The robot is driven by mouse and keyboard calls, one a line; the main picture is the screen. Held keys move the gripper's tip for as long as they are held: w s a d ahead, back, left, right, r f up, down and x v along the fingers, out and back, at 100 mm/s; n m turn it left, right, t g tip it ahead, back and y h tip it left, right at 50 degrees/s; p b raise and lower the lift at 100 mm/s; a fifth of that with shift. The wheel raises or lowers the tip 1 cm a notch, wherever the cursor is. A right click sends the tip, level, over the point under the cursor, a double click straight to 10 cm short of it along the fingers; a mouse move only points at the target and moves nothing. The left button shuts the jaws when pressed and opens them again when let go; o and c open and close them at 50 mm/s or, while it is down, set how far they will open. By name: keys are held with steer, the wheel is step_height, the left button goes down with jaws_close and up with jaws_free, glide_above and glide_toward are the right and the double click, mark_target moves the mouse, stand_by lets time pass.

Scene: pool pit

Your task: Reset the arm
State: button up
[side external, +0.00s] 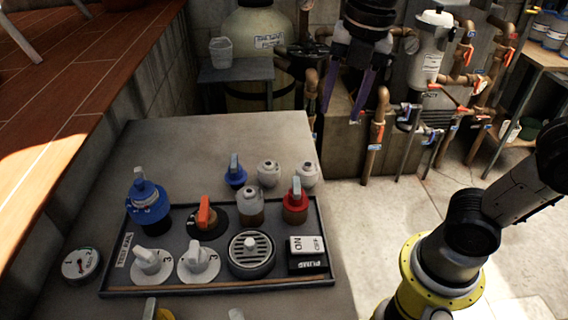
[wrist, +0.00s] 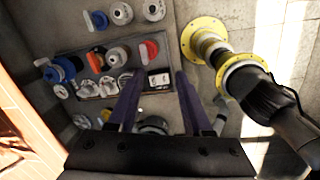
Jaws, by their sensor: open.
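My gripper (side external: 350,84) is open and empty in the side view, raised above the back right of the work block, its two purple fingers apart and pointing down. In the wrist view my gripper (wrist: 160,88) shows its fingers spread, with nothing between them held. The dark test tray (side external: 318,236) sits on the concrete block, below and in front of the gripper. It holds a blue-capped valve (side external: 148,200), an orange-handled knob (side external: 205,215), a red-handled valve (side external: 296,204), two white dials, a round grille (side external: 251,254) and a pump switch (side external: 307,250). The gripper touches none of them.
A loose gauge (side external: 81,264) lies left of the tray. A blue valve (side external: 235,174) and white fittings (side external: 268,173) stand behind it. Pipes with red handles (side external: 430,88) and a tank (side external: 260,50) stand at the back. The block's back left top is clear.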

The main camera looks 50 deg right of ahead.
steer(key=s+d+f+m+t, duration=0.2)
steer(key=s+f+m, duration=0.2)
steer(key=m, duration=0.7)
steer(key=s+d+f+m+t, duration=0.1)
steer(key=s+f+m, duration=0.3)
steer(key=m, duration=0.8)
steer(key=shift+s+d+m+t, duration=0.3)
steer(key=shift+s+d+t, duration=0.1)
steer(key=shift+s+d, duration=0.35)
